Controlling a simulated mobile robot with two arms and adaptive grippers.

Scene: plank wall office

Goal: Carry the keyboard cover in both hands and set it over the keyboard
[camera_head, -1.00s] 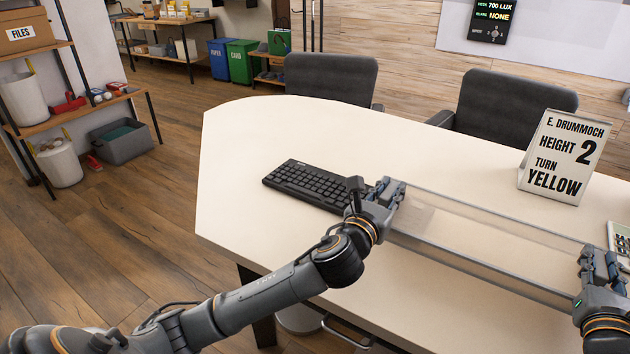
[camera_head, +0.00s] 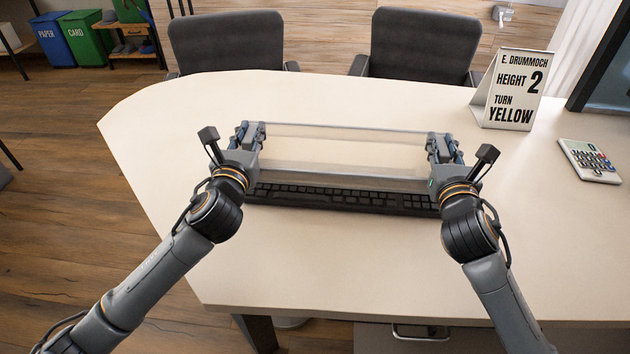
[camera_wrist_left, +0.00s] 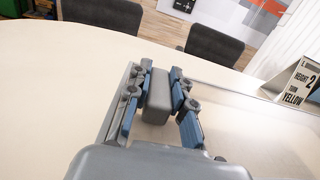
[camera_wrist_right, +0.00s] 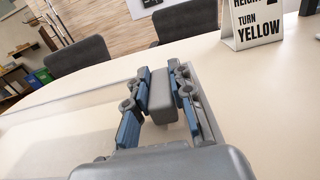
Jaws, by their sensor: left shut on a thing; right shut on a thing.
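The keyboard cover (camera_head: 340,160) is a long, clear box-like shell with frosted edges, held level between my two grippers. My left gripper (camera_head: 249,140) is shut on the grey tab at its left end, seen close in the left wrist view (camera_wrist_left: 162,97). My right gripper (camera_head: 442,149) is shut on the tab at its right end, seen in the right wrist view (camera_wrist_right: 163,97). The black keyboard (camera_head: 345,199) lies on the table. In the head view it shows along the cover's near edge, partly hidden behind the cover and grippers. The gap between cover and keyboard cannot be judged.
The pale table (camera_head: 330,260) has bare room in front and at left. Two dark chairs (camera_head: 233,42) (camera_head: 424,46) stand behind the table.

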